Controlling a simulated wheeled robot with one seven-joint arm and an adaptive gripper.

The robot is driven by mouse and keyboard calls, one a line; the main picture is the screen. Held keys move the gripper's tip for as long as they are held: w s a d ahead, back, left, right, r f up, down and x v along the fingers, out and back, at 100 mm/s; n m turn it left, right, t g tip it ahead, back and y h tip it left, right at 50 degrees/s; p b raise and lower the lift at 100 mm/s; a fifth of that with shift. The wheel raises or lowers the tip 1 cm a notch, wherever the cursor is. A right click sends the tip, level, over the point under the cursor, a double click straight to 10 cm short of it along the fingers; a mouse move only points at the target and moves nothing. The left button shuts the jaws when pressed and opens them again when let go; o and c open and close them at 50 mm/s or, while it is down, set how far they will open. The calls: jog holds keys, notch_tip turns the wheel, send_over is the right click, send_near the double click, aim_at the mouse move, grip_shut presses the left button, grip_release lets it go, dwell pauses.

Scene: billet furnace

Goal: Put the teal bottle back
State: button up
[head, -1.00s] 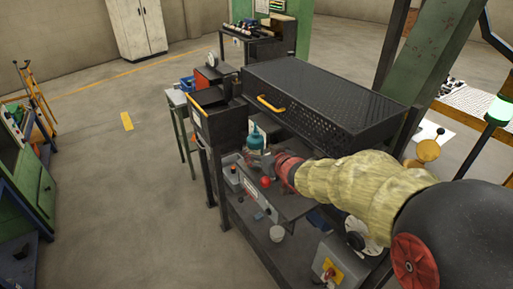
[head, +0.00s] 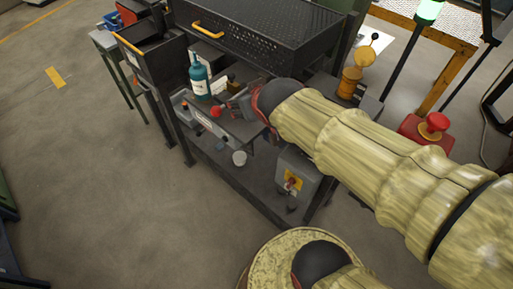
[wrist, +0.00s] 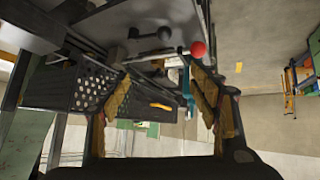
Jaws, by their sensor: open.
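The teal bottle (head: 201,84) has a narrow neck and a pale band. It stands upright on the equipment bench, behind a red knob (head: 215,111). My gripper (head: 238,108) is just to the right of the bottle, low over the bench, with no clear contact visible. In the wrist view my gripper (wrist: 160,76) has its fingers spread wide. There, part of the teal bottle (wrist: 187,82) shows beside the right finger, which partly hides it.
A black perforated cover (head: 262,35) with a yellow handle rises behind the bench. A grey switch box (head: 297,172) is at the bench's near right.

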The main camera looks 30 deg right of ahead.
jog(key=s+a+g+y, duration=0.1)
jog(key=s+a+g, duration=0.1)
jog(key=s, duration=0.5)
jog(key=s+a+f+g+y, duration=0.1)
jog(key=s+a, duration=0.3)
jog(key=s, duration=0.4)
jog(key=shift+s+f+n+g, duration=0.15)
jog(key=shift+s+n+g, duration=0.05)
jog(key=shift+n+g, duration=0.2)
